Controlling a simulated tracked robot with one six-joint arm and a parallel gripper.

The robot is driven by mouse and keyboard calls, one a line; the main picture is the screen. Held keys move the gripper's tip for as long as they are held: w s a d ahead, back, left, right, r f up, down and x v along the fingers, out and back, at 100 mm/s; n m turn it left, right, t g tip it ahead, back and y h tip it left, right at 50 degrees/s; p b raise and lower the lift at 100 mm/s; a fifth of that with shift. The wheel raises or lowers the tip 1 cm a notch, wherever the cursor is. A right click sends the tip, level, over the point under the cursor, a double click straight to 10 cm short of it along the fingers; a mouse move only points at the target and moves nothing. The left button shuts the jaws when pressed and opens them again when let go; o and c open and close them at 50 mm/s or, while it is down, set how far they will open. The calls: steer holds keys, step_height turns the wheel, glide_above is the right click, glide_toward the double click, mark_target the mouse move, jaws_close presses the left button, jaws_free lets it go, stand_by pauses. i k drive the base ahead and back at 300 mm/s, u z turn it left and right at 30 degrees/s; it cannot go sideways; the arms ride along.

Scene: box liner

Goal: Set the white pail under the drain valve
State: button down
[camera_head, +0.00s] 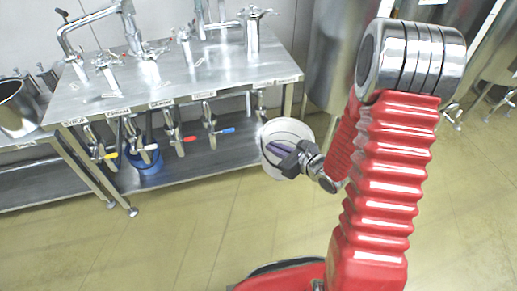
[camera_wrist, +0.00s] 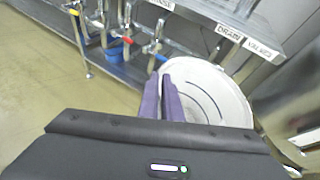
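The white pail (camera_head: 284,132) is right of the steel table's front right corner in the head view, and it fills the right of the wrist view (camera_wrist: 215,90). My gripper (camera_head: 277,151) has its purple fingers close together at the pail's left rim and appears shut on it; they also show in the wrist view (camera_wrist: 161,97). The pail seems tilted and off the floor. The labels "DRAIN" (camera_wrist: 229,32) and "VALVES" (camera_wrist: 262,50) are on the table edge above the pail. Valves hang under this edge, including a blue-handled one (camera_head: 212,125).
A blue pail (camera_head: 146,160) stands on the lower shelf (camera_head: 190,165) under the table (camera_head: 150,90). A steel pot (camera_head: 18,108) is at the far left. Large steel tanks (camera_head: 340,50) stand at the back right. The floor in front of the table is clear.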

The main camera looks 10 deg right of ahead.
mark_target(257, 145)
steer(key=u, duration=0.2)
steer(key=k, duration=0.5)
steer(key=u, duration=0.55)
steer(key=i, duration=1)
